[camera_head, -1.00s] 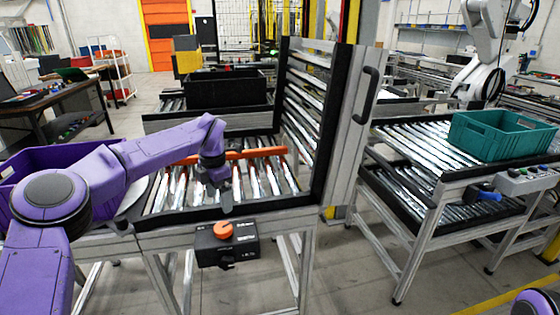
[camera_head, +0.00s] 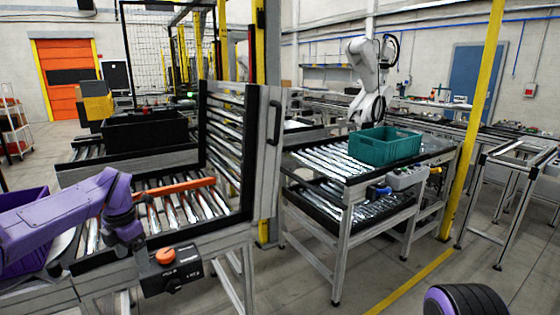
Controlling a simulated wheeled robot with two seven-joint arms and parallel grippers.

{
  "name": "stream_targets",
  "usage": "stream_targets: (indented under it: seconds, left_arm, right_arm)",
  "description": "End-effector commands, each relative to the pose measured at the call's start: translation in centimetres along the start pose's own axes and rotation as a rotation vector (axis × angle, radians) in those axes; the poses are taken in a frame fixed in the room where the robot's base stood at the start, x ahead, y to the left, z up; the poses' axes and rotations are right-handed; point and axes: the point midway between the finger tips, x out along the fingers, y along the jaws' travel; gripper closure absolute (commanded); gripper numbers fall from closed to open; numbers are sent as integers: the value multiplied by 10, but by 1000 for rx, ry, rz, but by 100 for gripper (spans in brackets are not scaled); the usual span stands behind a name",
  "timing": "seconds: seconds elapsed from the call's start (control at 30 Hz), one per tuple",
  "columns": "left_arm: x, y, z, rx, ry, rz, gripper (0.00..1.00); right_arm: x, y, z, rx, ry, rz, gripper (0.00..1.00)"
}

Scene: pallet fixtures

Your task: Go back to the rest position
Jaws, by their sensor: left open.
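My left arm, purple, comes in from the left in the head view. My left gripper (camera_head: 134,243) points down over the front edge of the roller fixture (camera_head: 190,208), near the black control box. It is open, and I see nothing held in it. A part of my right arm (camera_head: 466,300) shows at the bottom right edge; its gripper is out of the frame.
An orange bar (camera_head: 165,188) lies across the rollers. The black control box (camera_head: 172,270) with an orange knob hangs at the front. A purple crate (camera_head: 22,247) is at left. A teal crate (camera_head: 385,147) stands on the right roller rack. A yellow post (camera_head: 474,120) rises at right.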

Motion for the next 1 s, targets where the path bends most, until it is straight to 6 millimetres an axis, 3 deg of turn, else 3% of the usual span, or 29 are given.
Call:
stream_targets:
  seconds: [0.23,0.37,0.57,0.67,0.77,0.83,0.9,1.0]
  left_arm:
    - [23,14,1,12,37,243,14]
    - [52,7,3,114,87,426,14]
    - [123,-32,2,456,155,714,14]
    - [167,-66,-8,694,168,802,14]
    - [220,-113,-37,994,168,832,14]
    - [256,-151,-72,1224,162,802,14]
    - [286,-186,-117,1438,158,735,14]
    - [312,-226,-190,1707,164,595,14]
  right_arm:
    - [0,0,0,0,1,-1,57]
    - [0,0,0,0,1,0,57]
    - [0,0,0,0,0,0,57]
    - [0,0,0,0,0,0,57]
    - [0,0,0,0,0,0,57]
    - [0,0,0,0,0,0,57]
    - [0,0,0,0,0,0,57]
    - [0,0,0,0,0,0,57]
